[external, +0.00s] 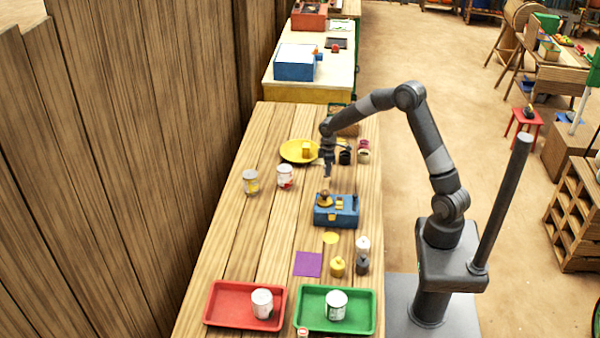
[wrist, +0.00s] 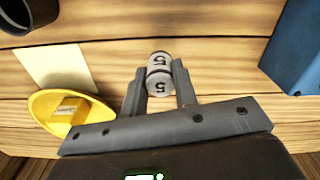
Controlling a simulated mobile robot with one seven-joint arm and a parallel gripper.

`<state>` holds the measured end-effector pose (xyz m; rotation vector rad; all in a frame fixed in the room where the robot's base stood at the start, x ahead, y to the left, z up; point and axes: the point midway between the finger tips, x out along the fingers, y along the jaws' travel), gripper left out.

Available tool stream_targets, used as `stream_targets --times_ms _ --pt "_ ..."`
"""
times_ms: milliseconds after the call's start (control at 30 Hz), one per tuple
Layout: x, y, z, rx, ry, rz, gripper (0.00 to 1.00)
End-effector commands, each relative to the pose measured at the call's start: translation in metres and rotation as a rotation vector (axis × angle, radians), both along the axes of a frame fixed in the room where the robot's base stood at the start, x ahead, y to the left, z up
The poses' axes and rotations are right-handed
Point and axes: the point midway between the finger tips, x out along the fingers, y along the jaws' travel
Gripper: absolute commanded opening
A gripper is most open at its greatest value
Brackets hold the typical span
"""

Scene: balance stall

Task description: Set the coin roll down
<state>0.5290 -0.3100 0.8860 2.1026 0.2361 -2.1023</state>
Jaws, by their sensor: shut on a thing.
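My gripper (external: 327,174) is over the wooden table, between the yellow dish and the blue balance box. In the wrist view my gripper (wrist: 160,88) is shut on a small grey roll marked "5" (wrist: 159,70), the coin roll, held between its fingertips. Bare wood shows around the roll. I cannot tell how far it is above the table. In the external view the roll is too small to make out at the fingers.
The yellow dish (external: 290,148) holds a yellow block (wrist: 70,108). The blue box (external: 337,216) and cans (external: 285,178) stand nearby. Dark jars (external: 345,158) stand behind. A red tray (external: 212,318) and green tray (external: 368,320) are at the front.

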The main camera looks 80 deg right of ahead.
Motion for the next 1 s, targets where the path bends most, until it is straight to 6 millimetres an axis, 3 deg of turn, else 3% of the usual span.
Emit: stream_targets --times_ms 200,567,600,833,1000 --pt "0.000 0.000 -0.031 0.002 0.000 0.000 0.00" --pt "0.000 0.000 -0.035 0.000 -0.001 0.000 0.00" --pt "0.000 0.000 -0.036 0.001 -0.001 0.000 0.28" --pt "-0.001 0.000 -0.035 0.001 -0.001 0.000 0.47" --pt "-0.001 0.000 -0.035 0.001 0.000 0.000 0.48"
